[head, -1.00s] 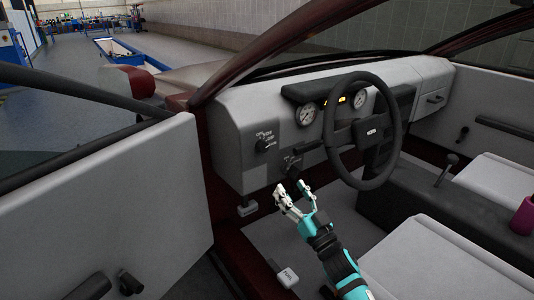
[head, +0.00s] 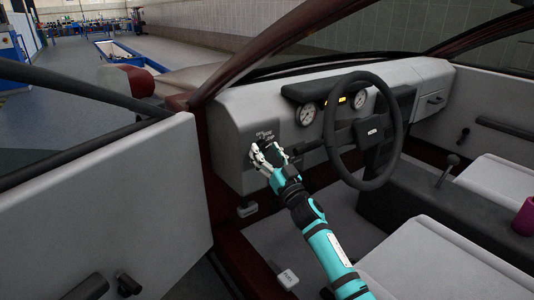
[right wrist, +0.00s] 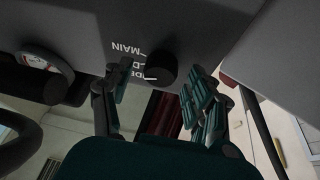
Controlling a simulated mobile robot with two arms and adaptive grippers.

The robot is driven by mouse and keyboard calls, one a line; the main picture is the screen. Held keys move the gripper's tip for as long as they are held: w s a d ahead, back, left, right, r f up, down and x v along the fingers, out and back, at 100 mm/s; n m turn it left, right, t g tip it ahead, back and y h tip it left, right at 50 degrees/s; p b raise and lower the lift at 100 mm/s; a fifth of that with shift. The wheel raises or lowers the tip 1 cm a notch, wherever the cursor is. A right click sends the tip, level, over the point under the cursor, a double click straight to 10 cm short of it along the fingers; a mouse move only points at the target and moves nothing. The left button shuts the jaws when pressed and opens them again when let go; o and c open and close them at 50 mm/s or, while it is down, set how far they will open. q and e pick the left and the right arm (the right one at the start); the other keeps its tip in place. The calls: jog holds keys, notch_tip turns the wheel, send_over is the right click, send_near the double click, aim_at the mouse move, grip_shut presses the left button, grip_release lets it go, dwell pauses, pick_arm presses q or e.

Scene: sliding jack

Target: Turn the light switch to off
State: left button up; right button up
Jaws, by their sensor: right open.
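The light switch is a round black knob on the grey dashboard panel, left of the steering wheel. In the right wrist view the knob (right wrist: 161,70) sits between my two fingers, and white lettering with "MAIN" shows upside down beside it. A white mark lies at the knob's side toward the lettering. In the head view my right gripper (head: 267,152) is open in front of the knob and hides most of it. The fingers (right wrist: 159,82) stand on both sides of the knob; I cannot tell whether they touch it. My left gripper is not in view.
The steering wheel (head: 368,131) and gauges (head: 307,115) are to the right of my gripper. The open car door (head: 120,215) is on the left. A pedal-like white pad (head: 287,278) is low in the footwell. The seat (head: 440,265) lies at lower right.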

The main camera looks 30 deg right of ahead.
jog(key=c, duration=1.1)
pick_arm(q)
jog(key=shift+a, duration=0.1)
pick_arm(e)
jog(key=shift+c, duration=0.2)
